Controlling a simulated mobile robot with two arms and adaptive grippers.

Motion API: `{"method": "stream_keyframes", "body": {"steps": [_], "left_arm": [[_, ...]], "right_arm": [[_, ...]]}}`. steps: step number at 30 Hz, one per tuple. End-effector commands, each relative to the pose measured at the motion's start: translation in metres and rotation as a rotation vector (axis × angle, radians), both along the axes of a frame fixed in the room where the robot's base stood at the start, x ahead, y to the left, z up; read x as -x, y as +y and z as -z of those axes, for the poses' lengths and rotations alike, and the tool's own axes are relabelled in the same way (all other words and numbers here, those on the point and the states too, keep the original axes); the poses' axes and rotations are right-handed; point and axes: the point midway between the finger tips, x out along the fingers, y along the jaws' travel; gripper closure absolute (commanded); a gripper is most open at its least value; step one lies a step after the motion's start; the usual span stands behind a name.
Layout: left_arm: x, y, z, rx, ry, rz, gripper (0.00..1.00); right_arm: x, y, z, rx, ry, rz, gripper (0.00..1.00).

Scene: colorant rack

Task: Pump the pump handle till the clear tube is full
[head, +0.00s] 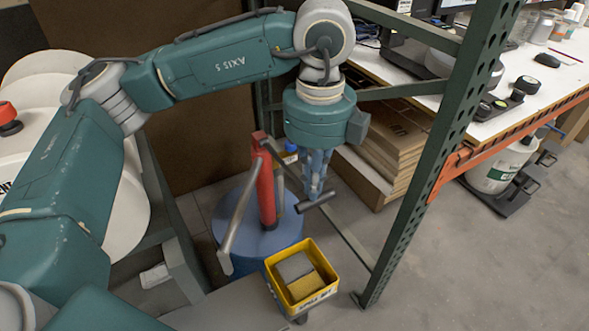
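A red pump (265,190) stands upright on a blue drum (235,236) on the floor. A bent grey pipe or lever (238,212) runs from its top down to the left. My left gripper (313,190) points down, to the right of the red column. A dark crossbar (317,202), which looks like the pump handle's grip, lies at its fingertips. I cannot tell whether the fingers are closed around it. A narrow pale strip shows beside the red column; I cannot tell whether it is the clear tube or how full it is. My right gripper is out of view.
A yellow bin (302,281) with grey and yellow blocks stands in front of the drum. A green perforated rack post (440,150) rises right of my gripper. A cluttered white workbench (500,120) and a white tank (500,170) are beyond. Floor at right is mostly clear.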

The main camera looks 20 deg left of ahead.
Motion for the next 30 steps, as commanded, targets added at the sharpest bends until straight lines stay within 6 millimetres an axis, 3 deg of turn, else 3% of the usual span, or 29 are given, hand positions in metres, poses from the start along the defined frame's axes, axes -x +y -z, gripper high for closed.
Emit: {"method": "stream_keyframes", "body": {"steps": [5, 30], "left_arm": [[0.0, 0.0, 0.017, 0.0, -0.001, -0.001, 1.0], [0.0, 0.0, 0.02, -0.001, 0.0, -0.001, 1.0]], "right_arm": [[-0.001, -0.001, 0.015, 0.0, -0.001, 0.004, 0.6], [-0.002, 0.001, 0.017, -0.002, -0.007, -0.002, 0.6]]}}
